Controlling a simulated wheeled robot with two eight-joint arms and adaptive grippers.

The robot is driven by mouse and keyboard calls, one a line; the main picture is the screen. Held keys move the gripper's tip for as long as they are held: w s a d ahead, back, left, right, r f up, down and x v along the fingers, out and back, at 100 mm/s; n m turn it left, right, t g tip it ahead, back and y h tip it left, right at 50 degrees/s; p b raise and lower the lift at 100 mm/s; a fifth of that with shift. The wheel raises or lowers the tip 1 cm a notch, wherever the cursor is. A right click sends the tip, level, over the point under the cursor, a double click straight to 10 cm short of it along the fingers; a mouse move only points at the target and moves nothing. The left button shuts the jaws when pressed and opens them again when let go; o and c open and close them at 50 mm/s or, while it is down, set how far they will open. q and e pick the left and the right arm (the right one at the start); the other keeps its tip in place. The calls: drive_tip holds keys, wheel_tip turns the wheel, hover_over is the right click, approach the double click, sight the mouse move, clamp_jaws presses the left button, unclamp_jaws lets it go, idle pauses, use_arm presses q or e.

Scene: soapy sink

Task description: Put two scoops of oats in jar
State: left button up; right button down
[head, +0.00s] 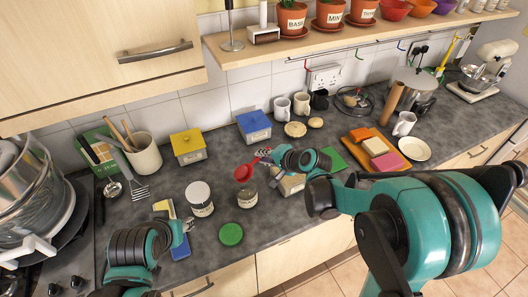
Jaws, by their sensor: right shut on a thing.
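My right gripper (265,155) is shut on the handle of a red scoop (243,173). The scoop's bowl is just above and behind the mouth of a small glass jar (247,198). I cannot tell whether the scoop has oats in it. The jar stands upright without a lid, and a green lid (231,234) lies in front of it. A white-topped labelled container (200,198) stands to the left of the jar; its label is too small to read. My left gripper (186,227) is low at the left, over the counter's front; its fingers are too small to judge.
A yellow box (188,146) and a blue box (254,126) stand at the back. A utensil crock (143,153) is at the left. A shelf (330,45) overhangs the back.

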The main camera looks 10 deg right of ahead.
drive_tip(key=r+g+h+p, duration=0.1)
drive_tip(key=g+h+p, duration=0.1)
drive_tip(key=r+g+h+p, duration=0.1)
drive_tip(key=g+h+p, duration=0.1)
drive_tip(key=g, duration=0.1)
drive_tip(key=r+g+h+p, duration=0.1)
drive_tip(key=g+h+p, duration=0.1)
drive_tip(key=h+p, duration=0.1)
drive_tip(key=shift+w+a+m+g, duration=0.2)
drive_tip(key=shift+w+m+g, duration=0.1)
drive_tip(key=shift+g, duration=0.1)
